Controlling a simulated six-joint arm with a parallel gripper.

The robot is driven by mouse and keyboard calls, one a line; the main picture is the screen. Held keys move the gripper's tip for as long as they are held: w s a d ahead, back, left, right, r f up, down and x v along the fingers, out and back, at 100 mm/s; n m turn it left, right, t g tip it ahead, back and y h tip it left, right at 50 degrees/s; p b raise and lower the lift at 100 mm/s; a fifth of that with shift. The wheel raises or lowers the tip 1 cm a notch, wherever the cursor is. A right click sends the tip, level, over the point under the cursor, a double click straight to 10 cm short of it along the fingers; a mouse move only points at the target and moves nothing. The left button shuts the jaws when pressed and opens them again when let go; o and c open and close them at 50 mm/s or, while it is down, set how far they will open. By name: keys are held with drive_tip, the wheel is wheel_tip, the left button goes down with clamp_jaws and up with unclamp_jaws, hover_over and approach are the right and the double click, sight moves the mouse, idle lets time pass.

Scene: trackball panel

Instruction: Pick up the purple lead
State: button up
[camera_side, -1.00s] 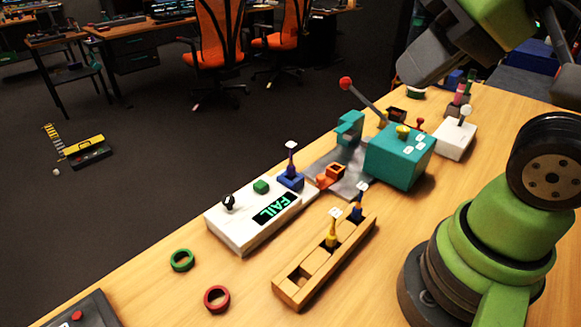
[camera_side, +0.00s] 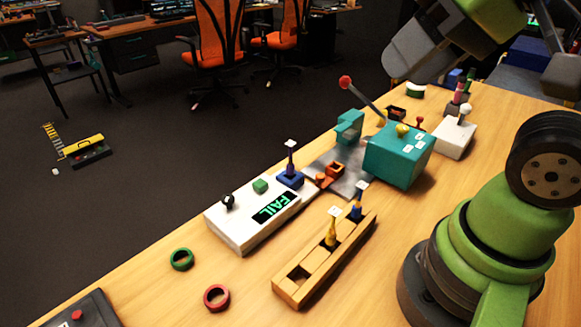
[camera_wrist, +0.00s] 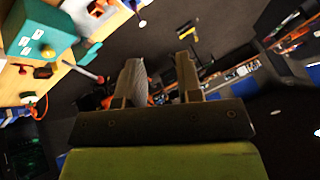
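A slim lead (camera_side: 291,161) with a white top looks purple in the side view. It stands upright in a blue block (camera_side: 290,180) at the far end of the white tester box (camera_side: 236,228), whose display reads FAIL. A yellow lead (camera_side: 331,230) and a blue lead (camera_side: 357,205) stand in a wooden rack (camera_side: 290,292) in front, whose nearest slot is empty. My gripper (camera_wrist: 162,78) shows in the wrist view with its two fingers apart and nothing between them. It points out over the dark floor, away from the leads. Its fingertips are not clear in the side view.
A teal press (camera_side: 400,160) with a red-knobbed lever stands behind the tester; it also shows in the wrist view (camera_wrist: 42,42). A green ring (camera_side: 182,259) and a red ring (camera_side: 217,298) lie at the front. A white box (camera_side: 455,138) stands at the back right.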

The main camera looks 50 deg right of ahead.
drive_tip(key=w+d+n+g, duration=0.1)
drive_tip(key=w+g, duration=0.1)
drive_tip(key=w, duration=0.5)
drive_tip(key=n+g+h, duration=0.2)
drive_tip(key=n+g, duration=0.2)
drive_tip(key=g, duration=0.1)
approach(288, 143)
drive_tip(key=shift+s+f, duration=0.45)
drive_tip(key=shift+s, duration=0.05)
drive_tip(key=f, duration=0.5)
drive_tip(key=shift+w+d+f, duration=0.1)
drive_tip(key=shift+w+f, duration=0.1)
drive_tip(key=shift+w, duration=0.05)
drive_tip(key=f, duration=0.5)
drive_tip(key=shift+w+f, duration=0.25)
drive_tip(key=shift+f, duration=0.1)
drive_tip(key=shift+c, duration=0.2)
clamp_jaws()
